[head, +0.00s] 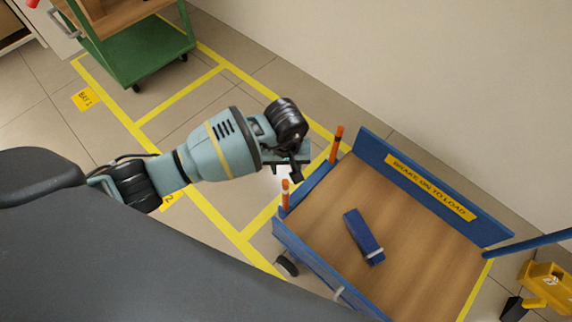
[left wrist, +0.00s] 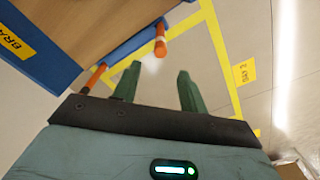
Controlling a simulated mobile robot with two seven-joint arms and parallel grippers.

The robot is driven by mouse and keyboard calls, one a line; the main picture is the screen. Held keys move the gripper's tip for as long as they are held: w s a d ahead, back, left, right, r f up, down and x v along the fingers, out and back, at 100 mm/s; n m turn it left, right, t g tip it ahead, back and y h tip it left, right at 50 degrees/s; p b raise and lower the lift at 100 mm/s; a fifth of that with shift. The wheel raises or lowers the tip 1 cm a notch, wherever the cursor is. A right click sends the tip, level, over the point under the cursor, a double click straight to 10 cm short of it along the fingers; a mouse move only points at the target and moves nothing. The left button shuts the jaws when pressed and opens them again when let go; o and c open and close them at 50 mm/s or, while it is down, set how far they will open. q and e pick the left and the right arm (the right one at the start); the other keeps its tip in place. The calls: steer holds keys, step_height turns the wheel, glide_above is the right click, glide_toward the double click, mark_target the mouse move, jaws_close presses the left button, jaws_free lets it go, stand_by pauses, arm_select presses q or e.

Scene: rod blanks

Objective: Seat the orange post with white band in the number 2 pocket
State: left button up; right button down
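Two slim orange posts stand upright along the left edge of the blue cart (head: 308,188). The nearer post (head: 285,194) seems to have a pale band; it also shows in the left wrist view (left wrist: 160,43). The farther post (head: 336,145) stands by the sign board, and in the left wrist view (left wrist: 95,78) it is at the left. My left gripper (head: 288,166) is above the cart's left edge, near both posts. In the left wrist view its fingers (left wrist: 160,68) are apart, with nothing between them. No pocket number can be read. My right gripper is out of view.
A blue block (head: 363,237) with a pale strip lies on the cart's wooden deck. The cart's end board (head: 430,188) carries a yellow sign. A green trolley (head: 140,52) stands at the upper left. Yellow lines mark floor bays; a yellow device (head: 546,286) is at lower right.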

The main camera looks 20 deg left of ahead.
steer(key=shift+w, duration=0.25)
arm_select(q)
step_height(320, 180, up, 13)
steer(key=p, duration=0.3)
steer(key=shift+s+r+p, duration=0.15)
steer(key=shift+p, duration=0.25)
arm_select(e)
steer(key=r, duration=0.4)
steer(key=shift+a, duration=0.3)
arm_select(q)
steer(key=shift+d, duration=0.1)
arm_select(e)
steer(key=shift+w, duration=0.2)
